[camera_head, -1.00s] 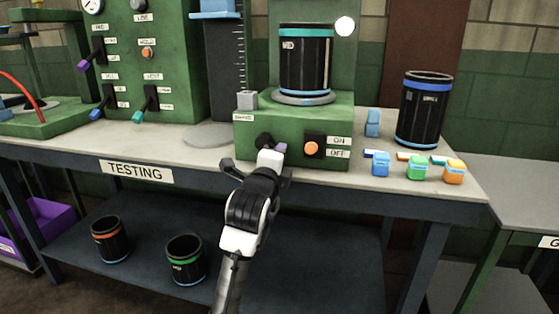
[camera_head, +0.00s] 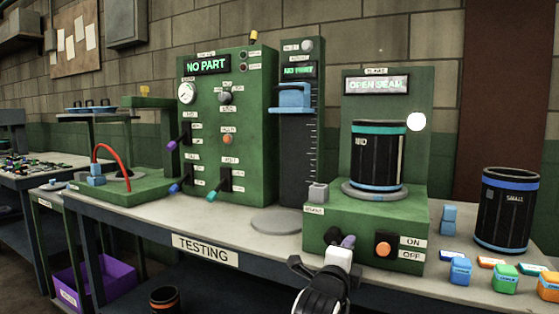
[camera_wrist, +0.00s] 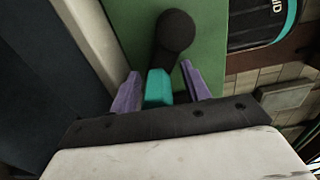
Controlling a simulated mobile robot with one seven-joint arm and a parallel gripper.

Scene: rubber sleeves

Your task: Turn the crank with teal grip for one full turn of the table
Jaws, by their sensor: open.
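The crank has a black rounded hub (camera_head: 333,237) on the front of the green turntable box (camera_head: 325,218). Its teal grip (camera_wrist: 158,88) shows in the wrist view, between the two purple fingers of my gripper (camera_wrist: 157,92). The fingers are open, one on each side of the grip; I cannot tell whether either touches it. In the head view my gripper (camera_head: 346,243) is at the box front and hides the grip.
A black sleeve marked SMALL (camera_head: 505,215) and several small coloured blocks stand further right. A green panel with levers (camera_head: 240,120) stands left. The display (camera_head: 376,86) reads OPEN SEAM.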

